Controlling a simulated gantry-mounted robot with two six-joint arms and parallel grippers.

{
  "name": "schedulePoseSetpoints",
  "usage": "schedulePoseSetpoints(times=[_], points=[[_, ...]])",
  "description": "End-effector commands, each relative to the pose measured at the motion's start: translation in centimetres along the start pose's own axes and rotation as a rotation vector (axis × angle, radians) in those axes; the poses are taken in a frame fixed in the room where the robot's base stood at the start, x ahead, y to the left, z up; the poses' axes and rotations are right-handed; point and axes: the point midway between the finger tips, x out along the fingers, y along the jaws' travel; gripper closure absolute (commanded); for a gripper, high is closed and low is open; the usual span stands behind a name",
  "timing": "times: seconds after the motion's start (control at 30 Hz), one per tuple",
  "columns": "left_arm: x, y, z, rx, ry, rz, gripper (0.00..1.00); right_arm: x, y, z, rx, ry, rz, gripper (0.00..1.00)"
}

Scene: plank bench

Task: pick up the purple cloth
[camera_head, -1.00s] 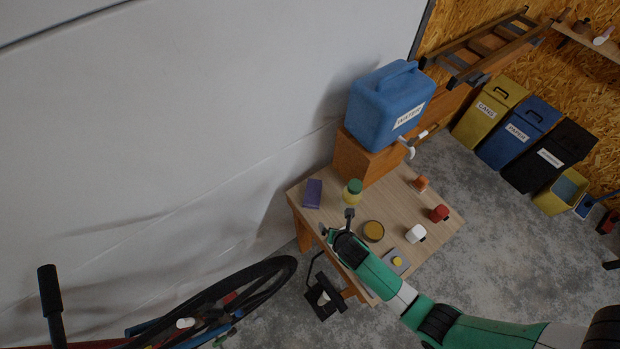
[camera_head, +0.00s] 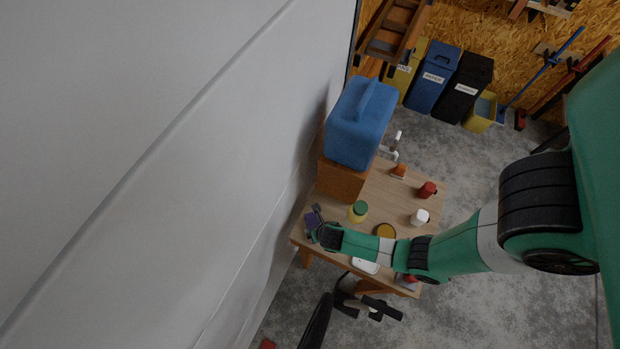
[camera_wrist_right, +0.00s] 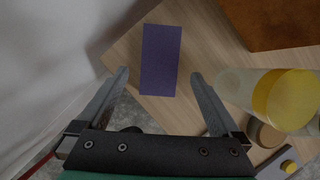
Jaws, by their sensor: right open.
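The purple cloth (camera_head: 310,220) is a flat folded rectangle on the near left corner of the wooden bench (camera_head: 379,186). In the right wrist view the cloth (camera_wrist_right: 160,60) lies ahead of the jaws, centred between them. My right gripper (camera_head: 315,222) is over that corner, partly covering the cloth from above. In the right wrist view the right gripper (camera_wrist_right: 159,76) is open and empty, with one finger on each side of the cloth's near end. I cannot tell how high the fingertips are above it. My left gripper is not in view.
A white mug (camera_head: 420,217), red mug (camera_head: 428,189) and amber dish (camera_head: 386,230) are farther right. A wall runs along the left.

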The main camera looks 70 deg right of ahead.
Motion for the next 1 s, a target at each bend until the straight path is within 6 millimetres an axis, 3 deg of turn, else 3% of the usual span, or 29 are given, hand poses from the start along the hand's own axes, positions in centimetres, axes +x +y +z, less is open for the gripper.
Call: schedulePoseSetpoints(times=[0.03, 0.2, 0.4, 0.53, 1.0], points=[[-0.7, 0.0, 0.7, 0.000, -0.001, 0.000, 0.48, 0.9, 0.0, -0.2, 0.001, -0.001, 0.000, 0.00], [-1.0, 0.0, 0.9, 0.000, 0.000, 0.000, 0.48, 1.3, 0.0, -0.1, 0.000, -0.001, 0.001, 0.00], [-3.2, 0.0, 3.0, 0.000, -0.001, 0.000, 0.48, 5.1, 0.0, -0.2, 0.003, -0.001, -0.001, 0.00], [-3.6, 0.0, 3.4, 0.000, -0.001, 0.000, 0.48, 6.6, 0.0, -0.1, 0.002, 0.000, -0.001, 0.00], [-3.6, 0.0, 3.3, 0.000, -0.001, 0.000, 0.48, 6.9, 0.1, 0.0, 0.001, -0.001, 0.001, 0.00]])
